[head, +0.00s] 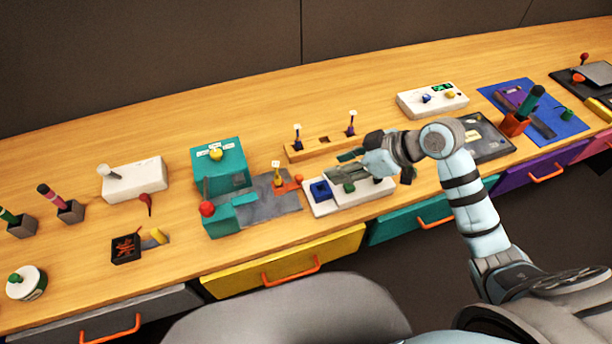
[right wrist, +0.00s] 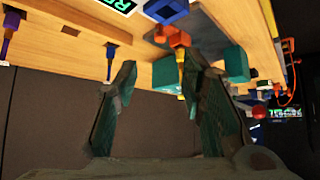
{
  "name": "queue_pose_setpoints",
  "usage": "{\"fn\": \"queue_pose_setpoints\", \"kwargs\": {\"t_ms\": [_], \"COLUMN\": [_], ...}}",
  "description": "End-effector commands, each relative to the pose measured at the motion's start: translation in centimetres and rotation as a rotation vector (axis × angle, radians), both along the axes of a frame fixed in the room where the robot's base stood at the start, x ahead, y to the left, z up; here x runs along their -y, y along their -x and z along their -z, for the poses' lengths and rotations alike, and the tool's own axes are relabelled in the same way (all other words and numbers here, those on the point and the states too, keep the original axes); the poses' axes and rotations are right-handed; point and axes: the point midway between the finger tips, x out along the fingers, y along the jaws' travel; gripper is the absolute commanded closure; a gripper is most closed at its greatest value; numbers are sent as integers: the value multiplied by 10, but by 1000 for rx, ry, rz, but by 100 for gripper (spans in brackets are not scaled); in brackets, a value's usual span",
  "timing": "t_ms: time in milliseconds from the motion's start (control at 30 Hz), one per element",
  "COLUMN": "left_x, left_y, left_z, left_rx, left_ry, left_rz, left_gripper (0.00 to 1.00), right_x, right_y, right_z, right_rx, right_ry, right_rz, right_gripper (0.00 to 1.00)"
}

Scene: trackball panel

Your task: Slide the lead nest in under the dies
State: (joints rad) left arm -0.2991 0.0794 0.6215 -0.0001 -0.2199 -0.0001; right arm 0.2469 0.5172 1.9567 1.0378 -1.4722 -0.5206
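A teal press (head: 217,168) stands on the bench with a lever ending in a red ball (head: 207,209). The dies are not distinguishable at this size. An orange piece (head: 295,181), seemingly the lead nest, sits with a yellow post on the grey plate (head: 262,207), right of the press and apart from it. The orange piece also shows in the right wrist view (right wrist: 172,36). My right gripper (head: 343,164) is above the white control panel, to the right of the orange piece. Its fingers (right wrist: 160,85) are spread with nothing between them. My left gripper is out of view.
The white panel (head: 378,192) with blue and green controls lies beneath my right gripper. A wooden rack (head: 309,151) with two tagged tools stands behind. A white box (head: 135,178) is left of the press. Bare bench lies along the back.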

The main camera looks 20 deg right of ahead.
Motion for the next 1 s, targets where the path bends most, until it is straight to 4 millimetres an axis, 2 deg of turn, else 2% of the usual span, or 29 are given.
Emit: {"fn": "queue_pose_setpoints", "kwargs": {"t_ms": [200,400,567,833,1000], "left_x": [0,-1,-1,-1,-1], "left_y": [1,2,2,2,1], "left_z": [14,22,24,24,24], "left_rx": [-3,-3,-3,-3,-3], "left_ry": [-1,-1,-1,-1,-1], "left_rz": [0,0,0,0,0], "left_gripper": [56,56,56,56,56], "right_x": [-35,-57,-65,-66,-66], "right_y": [-28,-48,-55,-56,-56], "right_z": [47,77,87,88,88], "right_rx": [-4,-4,-3,-3,-3], "right_ry": [-8,-4,0,0,0], "right_rz": [0,1,1,2,2], "right_gripper": [63,63,63,63,88]}}
